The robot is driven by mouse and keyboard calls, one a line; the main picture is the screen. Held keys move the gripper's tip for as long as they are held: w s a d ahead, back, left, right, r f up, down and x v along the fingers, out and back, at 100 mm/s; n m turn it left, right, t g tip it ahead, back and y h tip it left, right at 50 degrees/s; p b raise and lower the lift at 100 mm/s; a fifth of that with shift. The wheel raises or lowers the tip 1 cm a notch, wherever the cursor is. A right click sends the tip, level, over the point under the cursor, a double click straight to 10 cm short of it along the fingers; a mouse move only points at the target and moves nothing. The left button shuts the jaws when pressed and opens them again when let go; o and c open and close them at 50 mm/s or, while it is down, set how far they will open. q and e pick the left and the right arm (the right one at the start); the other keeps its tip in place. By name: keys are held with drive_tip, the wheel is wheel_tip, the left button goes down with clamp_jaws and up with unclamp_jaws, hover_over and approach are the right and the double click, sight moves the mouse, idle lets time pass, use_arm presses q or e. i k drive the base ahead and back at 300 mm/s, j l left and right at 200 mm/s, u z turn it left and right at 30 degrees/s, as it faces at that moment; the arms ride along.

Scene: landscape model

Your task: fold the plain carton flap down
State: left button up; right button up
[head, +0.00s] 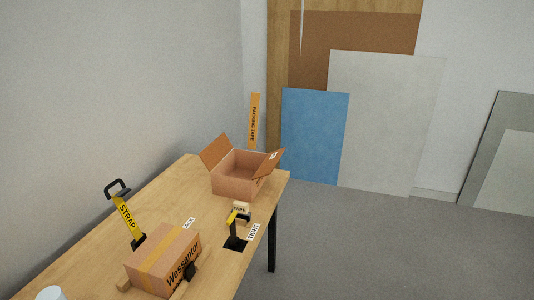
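An open plain carton (235,184) stands at the far end of the wooden table in the head view. Its left flap (217,151) is raised and tilts outward to the left. Its right flap (270,162) is also up, tilts outward to the right and carries a small white label. The carton's inside shows between the flaps and looks empty, though its floor is partly hidden by the front wall. Neither of my grippers is in the head view.
On the table (85,264) are a taped "Wessentor" carton (163,260), a yellow "STRAP" lever (126,217), a black-and-yellow device (236,230) beside a "TAPE" block (241,209), and a white cup (50,293). Panels lean on the back wall. A grey wall borders the table's left.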

sight(212, 155)
drive_tip(key=i+l+z, duration=0.2)
drive_tip(key=z, duration=0.15)
drive_tip(key=i+l+z, duration=0.2)
drive_tip(key=z, duration=0.2)
drive_tip(key=i+l+z, duration=0.1)
drive_tip(key=i+z, duration=0.25)
drive_tip(key=i+j+u, duration=0.2)
drive_tip(key=i+u, duration=0.15)
drive_tip(key=i, duration=0.65)
drive_tip(key=i+u, duration=0.3)
drive_tip(key=i, duration=0.7)
drive_tip(key=i+u, duration=0.15)
drive_tip(key=i, duration=0.35)
drive_tip(key=i+l+u, duration=0.1)
drive_tip(key=i, duration=0.4)
drive_tip(key=i+l+u, duration=0.15)
drive_tip(key=i, duration=0.35)
drive_tip(key=i+l+u, duration=0.1)
drive_tip(key=i, duration=0.4)
drive_tip(key=i+j+u, duration=0.2)
drive_tip(key=i+u, duration=0.25)
drive_tip(key=i+j+u, duration=0.15)
drive_tip(key=u, duration=0.35)
drive_tip(key=i+l+u, duration=0.1)
drive_tip(key=i+u, duration=0.35)
drive_tip(key=i+l+u, duration=0.2)
drive_tip(key=i+u, duration=0.25)
drive_tip(key=k, duration=0.1)
